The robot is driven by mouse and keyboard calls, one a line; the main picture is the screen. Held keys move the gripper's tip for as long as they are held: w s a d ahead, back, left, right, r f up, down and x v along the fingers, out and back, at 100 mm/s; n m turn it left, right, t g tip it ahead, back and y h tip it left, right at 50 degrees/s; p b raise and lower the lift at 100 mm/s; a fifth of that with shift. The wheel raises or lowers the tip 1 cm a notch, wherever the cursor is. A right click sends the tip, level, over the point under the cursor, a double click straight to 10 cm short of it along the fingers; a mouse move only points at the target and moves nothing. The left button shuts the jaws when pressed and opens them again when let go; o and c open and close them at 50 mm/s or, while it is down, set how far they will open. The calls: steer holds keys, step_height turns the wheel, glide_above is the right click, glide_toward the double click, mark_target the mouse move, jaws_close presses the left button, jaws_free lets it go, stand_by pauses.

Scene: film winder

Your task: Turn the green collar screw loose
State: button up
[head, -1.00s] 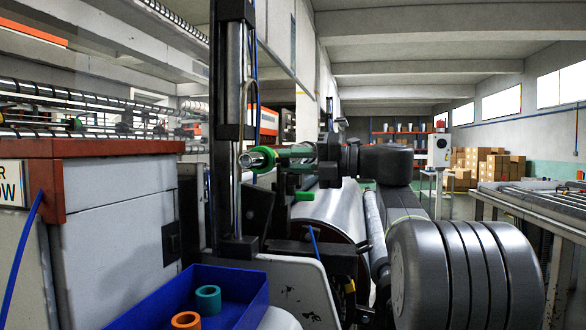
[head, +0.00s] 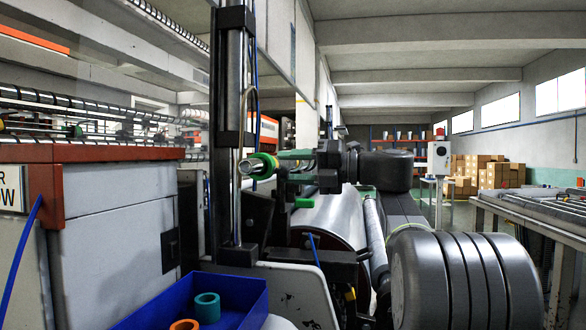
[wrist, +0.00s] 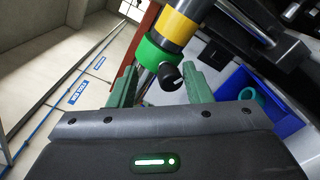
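The green collar (wrist: 158,50) sits on a shaft beside a yellow band (wrist: 176,30) in the wrist view. Its screw, a black knob (wrist: 170,76), sticks out toward my gripper. My gripper (wrist: 161,78) is open, with one green finger on each side of the knob. A gap shows between the knob and each finger, so nothing is held. In the head view the collar (head: 264,165) is near the shaft's bare metal end, and my gripper (head: 284,166) reaches it from the right.
A blue bin (head: 235,306) below the shaft holds a teal ring (head: 207,307) and an orange ring (head: 185,325). A dark upright post (head: 232,130) stands just left of the collar. A grey cabinet (head: 115,215) is at the left.

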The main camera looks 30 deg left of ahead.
steer(key=v, duration=1.4)
stand_by(1.5)
